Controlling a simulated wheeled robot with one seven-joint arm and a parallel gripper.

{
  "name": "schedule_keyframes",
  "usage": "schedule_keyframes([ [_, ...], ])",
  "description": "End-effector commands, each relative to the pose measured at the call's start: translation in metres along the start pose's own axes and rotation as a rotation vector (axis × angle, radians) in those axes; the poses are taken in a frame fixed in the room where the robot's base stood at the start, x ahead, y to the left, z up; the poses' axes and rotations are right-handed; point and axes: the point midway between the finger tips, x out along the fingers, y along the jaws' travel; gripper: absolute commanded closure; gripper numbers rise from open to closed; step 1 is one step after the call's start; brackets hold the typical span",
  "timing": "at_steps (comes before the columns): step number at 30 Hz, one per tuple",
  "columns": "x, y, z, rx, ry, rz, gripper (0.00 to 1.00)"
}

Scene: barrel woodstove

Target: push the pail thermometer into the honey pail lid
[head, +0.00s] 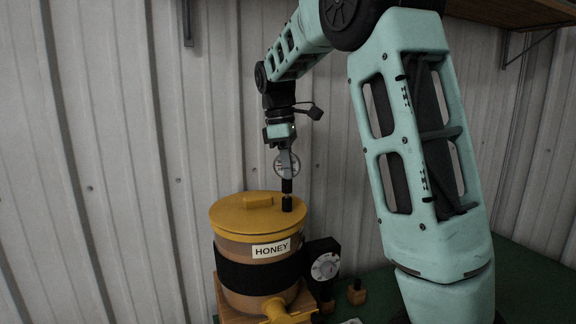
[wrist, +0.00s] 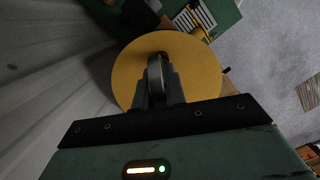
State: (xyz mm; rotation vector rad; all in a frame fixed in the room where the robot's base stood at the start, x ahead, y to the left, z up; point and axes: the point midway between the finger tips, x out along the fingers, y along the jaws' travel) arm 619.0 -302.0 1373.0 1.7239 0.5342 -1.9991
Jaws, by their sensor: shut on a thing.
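The honey pail (head: 230,252) is tan with a black band and a HONEY label, and its round yellow lid (head: 236,216) is on top. The lid fills the middle of the wrist view (wrist: 200,75). My gripper (head: 284,153) is above the lid's right part, shut on the pail thermometer (head: 288,166). The thermometer has a round pale dial and a dark lower part pointing down. A short black piece (head: 287,203) stands on the lid directly below it. I cannot tell whether the stem is inside it. In the wrist view the thermometer (wrist: 155,80) shows edge-on between my fingers.
A black device with a round dial (head: 326,267) stands right of the pail, beside a small wooden block (head: 357,291). The pail stands on a wooden stand (head: 225,300) over a green surface (head: 530,272). A ribbed wall (head: 120,150) is close behind.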

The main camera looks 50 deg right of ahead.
Motion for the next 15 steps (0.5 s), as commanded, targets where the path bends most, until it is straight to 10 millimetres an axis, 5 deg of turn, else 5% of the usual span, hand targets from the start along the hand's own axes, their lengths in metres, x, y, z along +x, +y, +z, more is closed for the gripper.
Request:
schedule_keyframes([
  [10,0.0023,0.0001,-0.0003,0.000,0.000,0.000,1.00],
  [12,0.0023,0.0001,-0.0003,0.000,0.000,0.000,0.68],
  [15,0.0023,0.0001,-0.0003,0.000,0.000,0.000,0.62],
])
